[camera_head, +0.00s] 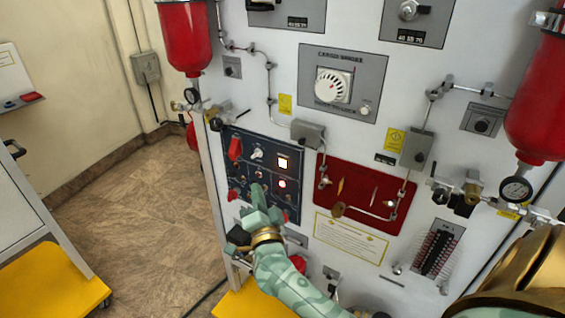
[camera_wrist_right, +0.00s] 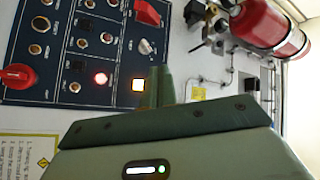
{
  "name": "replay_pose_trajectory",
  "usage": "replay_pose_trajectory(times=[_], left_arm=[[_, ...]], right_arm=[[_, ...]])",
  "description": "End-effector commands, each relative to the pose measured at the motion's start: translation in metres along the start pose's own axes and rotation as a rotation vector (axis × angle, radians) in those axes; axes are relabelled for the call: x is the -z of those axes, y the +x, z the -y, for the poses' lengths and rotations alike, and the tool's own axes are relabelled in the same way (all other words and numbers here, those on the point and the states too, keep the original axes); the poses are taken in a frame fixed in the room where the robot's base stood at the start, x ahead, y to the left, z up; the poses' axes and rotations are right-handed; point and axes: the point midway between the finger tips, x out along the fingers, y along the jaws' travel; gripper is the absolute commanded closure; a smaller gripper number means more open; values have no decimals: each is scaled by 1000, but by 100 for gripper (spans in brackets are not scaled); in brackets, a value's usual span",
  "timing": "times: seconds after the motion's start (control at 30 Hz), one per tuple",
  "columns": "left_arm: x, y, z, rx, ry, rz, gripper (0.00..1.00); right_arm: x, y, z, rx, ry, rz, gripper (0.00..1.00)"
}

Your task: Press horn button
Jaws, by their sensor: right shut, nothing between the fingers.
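A dark blue control panel (camera_head: 263,143) with several small buttons, knobs and lights is set in the white rack; it also shows, turned on its side, in the right wrist view (camera_wrist_right: 60,25). I cannot read which control is the horn button. My right gripper (camera_head: 257,190) is shut and empty, in front of the panel's lower middle, and hides some controls there. I cannot tell if it touches the panel. Its fingers (camera_wrist_right: 158,88) show beside the lit orange square button (camera_wrist_right: 137,85) in the wrist view. My left gripper is not in view.
On the panel are a glowing red light (camera_head: 282,183), a red knob (camera_head: 235,148) and a white knob (camera_head: 257,153). A dark red plate (camera_head: 345,170) with pipes is right of it. A red cylinder (camera_head: 186,38) hangs above left.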

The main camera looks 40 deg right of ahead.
Motion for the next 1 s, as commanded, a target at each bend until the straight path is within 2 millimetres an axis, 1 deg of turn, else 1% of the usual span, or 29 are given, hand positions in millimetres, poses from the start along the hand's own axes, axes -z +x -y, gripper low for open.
replay_pose_trajectory(times=[0.1,0.47,0.67,0.93,1.0], left_arm=[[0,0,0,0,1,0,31],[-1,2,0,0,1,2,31],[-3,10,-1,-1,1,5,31],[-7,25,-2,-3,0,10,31],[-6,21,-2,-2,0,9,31]], right_arm=[[3,1,3,-2,14,-8,100],[4,4,0,-2,11,-7,100],[14,18,-12,-1,8,-7,100],[32,44,-32,0,9,-6,100],[38,50,-34,0,7,-6,100]])
